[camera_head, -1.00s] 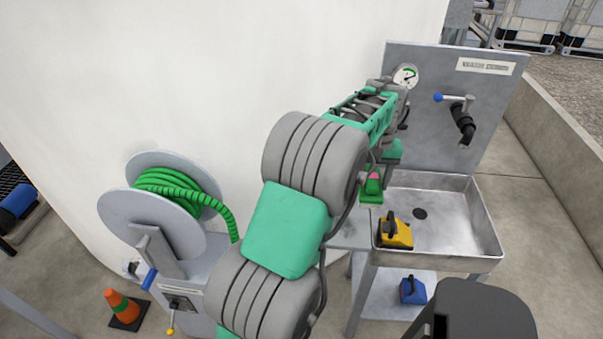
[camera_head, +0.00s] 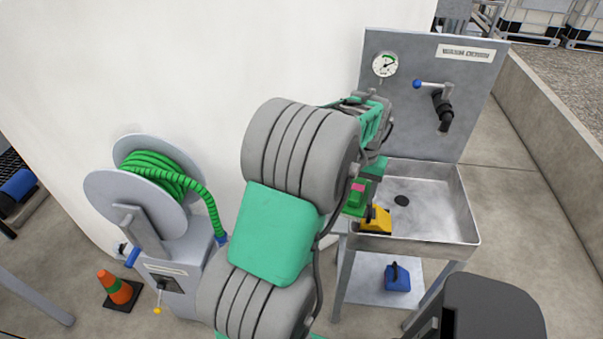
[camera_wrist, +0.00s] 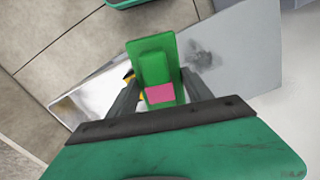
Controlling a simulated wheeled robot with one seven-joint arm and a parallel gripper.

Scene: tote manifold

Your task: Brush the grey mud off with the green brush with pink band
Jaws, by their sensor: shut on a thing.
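The green brush with the pink band (camera_head: 357,195) is held in my gripper (camera_head: 367,182), at the left edge of the sink. In the wrist view the green brush (camera_wrist: 152,68) sits between the two dark fingers of my gripper (camera_wrist: 154,90), its pink band towards the palm. The grey mud (camera_wrist: 204,56) is a dark smudge on the pale grey side shelf (camera_wrist: 240,50), just right of the brush in the wrist view. I cannot tell whether the brush touches the shelf. In the head view the mud is hidden behind my arm.
A metal sink (camera_head: 430,210) with a drain stands at right. A yellow brush (camera_head: 376,220) lies at its left edge and a blue one (camera_head: 397,277) on the lower shelf. A green hose reel (camera_head: 150,185) and an orange cone (camera_head: 117,289) stand at left.

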